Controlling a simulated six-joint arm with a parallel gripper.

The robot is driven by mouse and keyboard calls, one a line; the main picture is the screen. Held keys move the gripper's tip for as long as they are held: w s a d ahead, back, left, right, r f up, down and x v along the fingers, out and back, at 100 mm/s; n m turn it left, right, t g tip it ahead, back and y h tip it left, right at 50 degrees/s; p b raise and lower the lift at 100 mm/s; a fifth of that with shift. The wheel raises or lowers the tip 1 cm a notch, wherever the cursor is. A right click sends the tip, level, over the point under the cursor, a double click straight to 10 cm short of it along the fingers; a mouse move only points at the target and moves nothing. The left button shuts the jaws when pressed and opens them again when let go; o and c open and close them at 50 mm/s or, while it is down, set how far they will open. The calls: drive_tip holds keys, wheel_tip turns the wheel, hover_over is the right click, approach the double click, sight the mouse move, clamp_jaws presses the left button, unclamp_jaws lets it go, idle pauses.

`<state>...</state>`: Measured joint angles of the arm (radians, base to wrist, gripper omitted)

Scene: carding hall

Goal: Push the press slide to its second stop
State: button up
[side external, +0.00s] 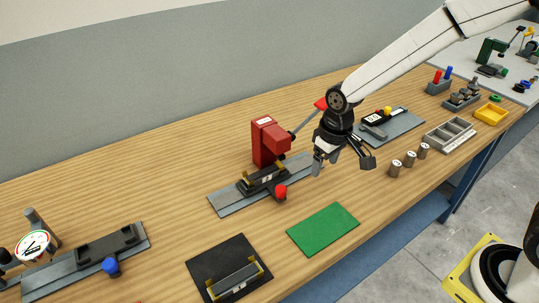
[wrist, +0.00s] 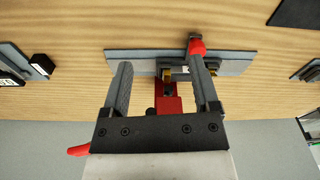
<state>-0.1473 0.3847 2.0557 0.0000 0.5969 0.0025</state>
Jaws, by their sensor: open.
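The red press (side external: 264,140) stands on the bench over a grey rail (side external: 230,201). The press slide (side external: 262,181) is a dark carriage on that rail, with brass-coloured end pieces and a red knob (side external: 281,191) at its front. It sits under and in front of the press head. My gripper (side external: 341,163) is open and empty, above the bench to the right of the knob. In the wrist view, my gripper (wrist: 160,66) has the red knob (wrist: 196,46) just beyond its right fingertip. That finger hides part of the slide. Stop marks are not distinguishable.
A green mat (side external: 323,229) and a black plate with a part (side external: 228,266) lie in front. A blue-knobbed slide (side external: 110,266) is at left. The press lever's red handle (side external: 321,104) is close to my wrist.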

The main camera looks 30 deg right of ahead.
drive_tip(key=n+g, duration=0.1)
hover_over(281, 188)
wheel_tip(281, 188, down, 4)
drive_tip(key=shift+r, duration=0.25)
drive_tip(key=shift+f, duration=3.9)
clamp_jaws()
